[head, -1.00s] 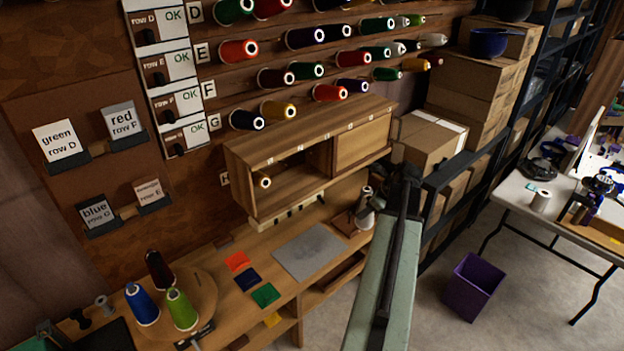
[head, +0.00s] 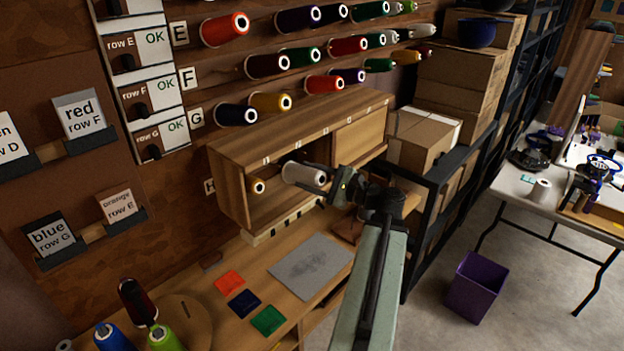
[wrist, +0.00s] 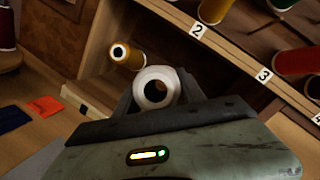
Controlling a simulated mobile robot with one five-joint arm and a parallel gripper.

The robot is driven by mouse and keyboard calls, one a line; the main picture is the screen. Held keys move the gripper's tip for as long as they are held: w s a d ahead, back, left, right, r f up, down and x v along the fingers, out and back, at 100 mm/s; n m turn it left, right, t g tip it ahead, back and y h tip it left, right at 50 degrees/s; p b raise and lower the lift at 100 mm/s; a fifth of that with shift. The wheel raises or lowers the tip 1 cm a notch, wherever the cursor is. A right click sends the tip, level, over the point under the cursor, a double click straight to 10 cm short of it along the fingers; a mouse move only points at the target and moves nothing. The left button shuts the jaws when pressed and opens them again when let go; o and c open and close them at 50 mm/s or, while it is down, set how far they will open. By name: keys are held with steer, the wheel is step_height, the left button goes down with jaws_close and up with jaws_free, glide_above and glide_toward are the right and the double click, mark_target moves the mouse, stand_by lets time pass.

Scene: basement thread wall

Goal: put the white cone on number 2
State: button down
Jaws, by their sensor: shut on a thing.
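My gripper (head: 322,182) is shut on the white cone (head: 300,173) and holds it sideways in front of the open part of the wooden box (head: 228,186). In the wrist view the cone's white end (wrist: 141,86) shows between the fingers (wrist: 157,98). A yellow cone (head: 257,186) lies inside the box, left of the white one; it also shows in the wrist view (wrist: 130,59). The number 2 label (wrist: 198,30) is on the box's upper front edge, above and right of the white cone in the wrist view. Any peg behind the cone is hidden.
A wooden panel (head: 359,139) closes the box's right part. Racks of coloured cones, such as a red one (head: 225,29), are above. The bench below holds a grey mat (head: 310,266) and colour swatches (head: 268,320). Cartons (head: 421,142) stand to the right.

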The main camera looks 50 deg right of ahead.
steer(key=shift+w+d+f+b, duration=0.15)
steer(key=shift+w+f+b, duration=0.3)
steer(key=shift+w, duration=1.55)
steer(key=shift+w+d+f+b, duration=0.15)
steer(key=shift+w+f+b, duration=0.25)
steer(key=shift+w, duration=1.55)
steer(key=shift+w+d+f+b, duration=0.15)
steer(key=shift+w+f+b, duration=0.25)
steer(key=shift+w, duration=1.6)
steer(key=shift+s+f, duration=0.1)
steer(key=shift+f, duration=0.25)
steer(key=c, duration=0.6)
jaws_free()
steer(key=v, duration=0.7)
steer(key=shift+s+d+b, duration=0.15)
steer(key=shift+s+b, duration=0.15)
steer(key=shift+s, duration=0.1)
